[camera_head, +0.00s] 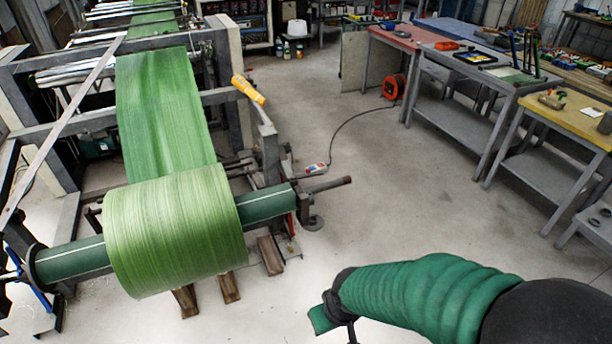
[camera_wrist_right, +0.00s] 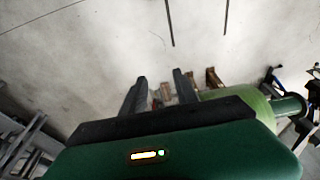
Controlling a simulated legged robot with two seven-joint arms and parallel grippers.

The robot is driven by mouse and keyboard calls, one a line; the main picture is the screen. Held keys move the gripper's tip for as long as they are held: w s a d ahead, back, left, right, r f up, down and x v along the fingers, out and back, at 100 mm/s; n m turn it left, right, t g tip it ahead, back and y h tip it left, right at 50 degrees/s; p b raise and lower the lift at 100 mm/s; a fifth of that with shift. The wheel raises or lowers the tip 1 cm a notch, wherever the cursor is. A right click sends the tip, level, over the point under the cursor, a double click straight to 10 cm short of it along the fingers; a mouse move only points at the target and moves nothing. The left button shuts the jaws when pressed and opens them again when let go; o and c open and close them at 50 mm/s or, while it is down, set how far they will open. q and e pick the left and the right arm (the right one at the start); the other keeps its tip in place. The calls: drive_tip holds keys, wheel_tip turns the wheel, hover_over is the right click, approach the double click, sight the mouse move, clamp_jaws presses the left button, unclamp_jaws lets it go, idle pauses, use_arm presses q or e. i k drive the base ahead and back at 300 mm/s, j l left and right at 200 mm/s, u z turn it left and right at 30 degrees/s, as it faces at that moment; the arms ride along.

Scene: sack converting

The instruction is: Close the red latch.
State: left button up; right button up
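A small red part (camera_head: 289,249), perhaps the latch, shows low on the dark stand under the right end of the roll's shaft (camera_head: 268,203). It is too small to tell whether it is open or closed. My right arm comes in from the lower right in a green sleeve, with its hand partly in view at the bottom of the head view, apart from the stand. In the right wrist view my right gripper (camera_wrist_right: 158,84) has its two dark fingers apart, with nothing between them. My left gripper is not in view.
A large green roll (camera_head: 175,232) sits on the shaft, fed by a green web (camera_head: 165,110). A power strip (camera_head: 316,168) and cable lie on the floor. Workbenches (camera_head: 470,65) line the right. The middle floor (camera_head: 400,200) is clear.

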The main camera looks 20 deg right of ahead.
sight(308, 174)
drive_tip(key=i+l, duration=1.1)
drive_tip(key=i, duration=0.15)
drive_tip(key=i+l, duration=1.15)
drive_tip(key=i+j, duration=0.05)
drive_tip(key=i, duration=0.05)
